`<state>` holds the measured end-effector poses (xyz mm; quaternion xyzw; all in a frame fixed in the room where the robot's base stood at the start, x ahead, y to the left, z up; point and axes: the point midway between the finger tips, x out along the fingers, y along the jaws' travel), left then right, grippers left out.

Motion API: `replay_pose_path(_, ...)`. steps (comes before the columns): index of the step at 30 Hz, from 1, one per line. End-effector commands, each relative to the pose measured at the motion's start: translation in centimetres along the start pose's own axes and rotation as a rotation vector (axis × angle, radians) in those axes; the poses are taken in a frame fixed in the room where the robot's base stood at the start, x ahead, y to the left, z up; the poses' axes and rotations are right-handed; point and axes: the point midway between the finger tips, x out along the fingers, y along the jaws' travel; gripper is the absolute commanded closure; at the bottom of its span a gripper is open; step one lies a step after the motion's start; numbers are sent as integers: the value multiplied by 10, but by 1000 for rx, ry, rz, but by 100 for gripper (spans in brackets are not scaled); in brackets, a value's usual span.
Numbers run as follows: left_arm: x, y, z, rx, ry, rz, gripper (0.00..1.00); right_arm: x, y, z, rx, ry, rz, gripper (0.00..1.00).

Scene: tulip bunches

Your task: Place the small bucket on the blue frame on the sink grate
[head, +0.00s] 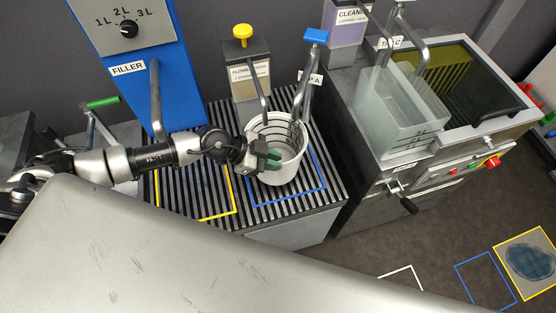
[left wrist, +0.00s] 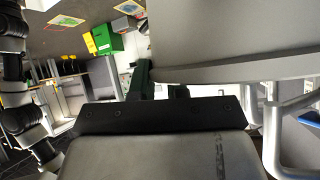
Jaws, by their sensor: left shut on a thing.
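The small bucket (head: 283,172) is white and open-topped, with dark level lines inside. It is upright over the blue frame (head: 316,168) marked on the striped sink grate (head: 338,178). It covers the back and left part of the frame. I cannot tell whether its base touches the grate. My left gripper (head: 272,155) is shut on the bucket at its left side, with dark green fingers at the wall. The left wrist view shows these fingers (left wrist: 158,80) beside a large pale grey surface that appears to be the bucket. My right gripper is not in view.
A yellow frame (head: 235,200) lies left of the bucket on the grate. A blue-handled tap (head: 303,90) and a soap dispenser (head: 247,72) stand close behind the bucket. The blue filler (head: 165,80) is at the left. A bench with a clear container (head: 400,105) stands at the right.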

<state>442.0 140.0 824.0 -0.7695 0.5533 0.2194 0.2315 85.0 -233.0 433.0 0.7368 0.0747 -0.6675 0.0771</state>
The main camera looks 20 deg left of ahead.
Motion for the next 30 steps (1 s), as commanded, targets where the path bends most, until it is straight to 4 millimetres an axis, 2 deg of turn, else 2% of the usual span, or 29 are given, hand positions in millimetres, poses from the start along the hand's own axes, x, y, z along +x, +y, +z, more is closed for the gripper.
replay_pose_path(3, 9, -18, -4, 1, 2, -2, 100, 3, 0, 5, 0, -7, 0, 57)
replay_pose_path(6, 12, -24, -6, 1, 1, 0, 100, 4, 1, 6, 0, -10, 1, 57)
replay_pose_path(16, 33, -20, 23, -3, 0, 0, 100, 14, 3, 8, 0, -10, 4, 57)
replay_pose_path(26, 34, -20, 24, 0, 1, 0, 100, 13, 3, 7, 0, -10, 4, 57)
replay_pose_path(27, 34, -20, 25, -1, 0, 1, 84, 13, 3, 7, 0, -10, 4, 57)
replay_pose_path(30, 34, -20, 25, 0, 0, 1, 68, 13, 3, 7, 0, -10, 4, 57)
